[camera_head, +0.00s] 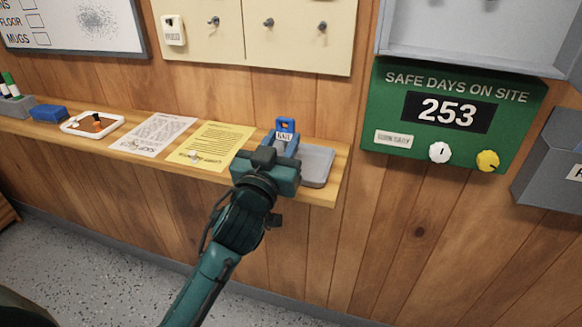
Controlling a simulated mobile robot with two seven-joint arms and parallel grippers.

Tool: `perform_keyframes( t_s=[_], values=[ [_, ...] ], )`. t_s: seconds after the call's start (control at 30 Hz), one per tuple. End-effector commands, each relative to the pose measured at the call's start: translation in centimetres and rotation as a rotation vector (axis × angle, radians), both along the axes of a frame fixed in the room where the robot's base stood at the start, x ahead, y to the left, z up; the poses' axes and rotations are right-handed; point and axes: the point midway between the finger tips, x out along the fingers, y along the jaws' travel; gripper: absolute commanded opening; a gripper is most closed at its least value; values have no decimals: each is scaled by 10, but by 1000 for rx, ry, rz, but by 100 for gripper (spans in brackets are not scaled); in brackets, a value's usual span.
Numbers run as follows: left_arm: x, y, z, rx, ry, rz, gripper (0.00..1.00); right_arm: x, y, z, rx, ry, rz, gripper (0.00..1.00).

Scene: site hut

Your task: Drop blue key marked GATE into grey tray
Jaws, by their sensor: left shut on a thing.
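The blue key (287,125) has a blue head and a white label whose lettering is too small to read surely. My left gripper (278,148) is shut on the blue key and holds it upright at the right part of the wooden shelf. The grey tray (318,166) lies at the shelf's right end. The gripper and key overlap its left side in the picture, so part of the tray is hidden. I cannot tell how high the key is above the tray. My right gripper is not in view.
On the shelf (326,195) lie a yellow sheet (219,146), a white sheet (152,134), a white-rimmed tray (92,123) and a blue block (49,113). A hook board (290,45) and a green "253" sign (450,150) are on the wall above.

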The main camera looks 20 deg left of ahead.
Motion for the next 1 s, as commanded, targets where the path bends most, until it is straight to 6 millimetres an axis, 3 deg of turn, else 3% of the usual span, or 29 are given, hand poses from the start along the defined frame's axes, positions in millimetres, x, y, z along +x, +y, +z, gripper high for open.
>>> perform_keyframes(
  t_s=[0.03,0.07,0.37,0.73,1.0],
  values=[
    [0,0,0,0,-1,0,15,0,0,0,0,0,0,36],
    [0,0,0,0,-1,0,33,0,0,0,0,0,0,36],
    [0,0,0,0,0,0,57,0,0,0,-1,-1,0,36],
    [-10,0,-3,-2,2,0,57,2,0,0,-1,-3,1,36],
    [-64,2,-12,-4,4,-1,57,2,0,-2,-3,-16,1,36]
  ],
)
